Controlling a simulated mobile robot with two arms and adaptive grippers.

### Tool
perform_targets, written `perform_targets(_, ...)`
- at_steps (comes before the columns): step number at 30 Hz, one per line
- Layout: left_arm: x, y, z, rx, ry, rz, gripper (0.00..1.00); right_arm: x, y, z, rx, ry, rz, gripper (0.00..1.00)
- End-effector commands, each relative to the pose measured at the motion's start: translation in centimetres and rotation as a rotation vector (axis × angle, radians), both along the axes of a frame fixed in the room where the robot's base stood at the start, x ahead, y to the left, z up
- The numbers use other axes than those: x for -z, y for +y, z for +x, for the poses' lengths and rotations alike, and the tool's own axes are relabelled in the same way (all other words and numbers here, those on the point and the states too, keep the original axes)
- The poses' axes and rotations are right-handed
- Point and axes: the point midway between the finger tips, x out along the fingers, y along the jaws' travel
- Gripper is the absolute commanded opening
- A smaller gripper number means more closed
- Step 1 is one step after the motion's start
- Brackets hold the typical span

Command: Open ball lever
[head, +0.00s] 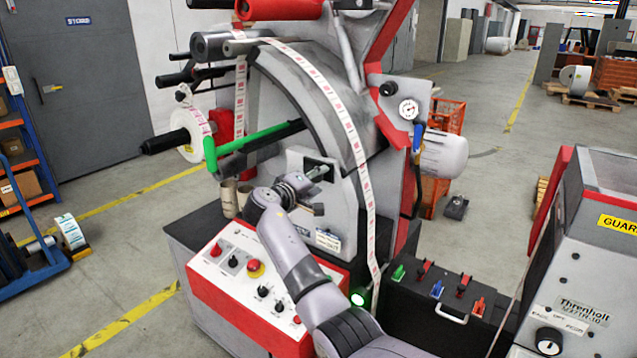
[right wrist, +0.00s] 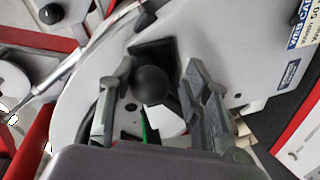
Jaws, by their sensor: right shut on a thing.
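The ball lever's round black knob (right wrist: 151,84) shows in the right wrist view, in front of a dark slot in a pale grey plate. In the head view the knob cannot be made out behind my gripper. My right gripper (right wrist: 154,78) has one finger on each side of the knob and is shut on it. In the head view my right gripper (head: 316,183) is at the grey front plate (head: 340,208) of the rewinder. My left gripper is not in view.
Below my right arm is a white control panel (head: 222,283) with knobs and a red button. A printed label web (head: 347,115) runs down the machine's right side. A green bar (head: 258,138) sticks out at the left. A black box with coloured switches (head: 420,315) stands at right.

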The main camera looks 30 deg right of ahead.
Motion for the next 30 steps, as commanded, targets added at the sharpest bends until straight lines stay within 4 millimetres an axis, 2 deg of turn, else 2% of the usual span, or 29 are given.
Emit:
perform_targets(1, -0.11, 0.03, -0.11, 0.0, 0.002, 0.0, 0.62, -1.0, 0.38, 0.42, -0.015, -0.015, -0.005, 0.0)
perform_targets(14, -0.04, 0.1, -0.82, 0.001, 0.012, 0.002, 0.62, -1.02, 0.48, 0.47, -0.016, -0.006, -0.009, 0.0)
perform_targets(15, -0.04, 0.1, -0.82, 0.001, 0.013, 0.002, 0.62, -1.02, 0.49, 0.48, -0.016, -0.006, -0.009, 0.45)
perform_targets(26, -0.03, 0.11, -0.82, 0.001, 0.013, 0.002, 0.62, -0.87, 0.52, 0.48, -0.016, -0.003, -0.008, 0.69)
perform_targets(30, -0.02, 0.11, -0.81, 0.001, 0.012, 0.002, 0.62, -0.71, 0.47, 0.43, -0.014, 0.0, -0.007, 0.69)
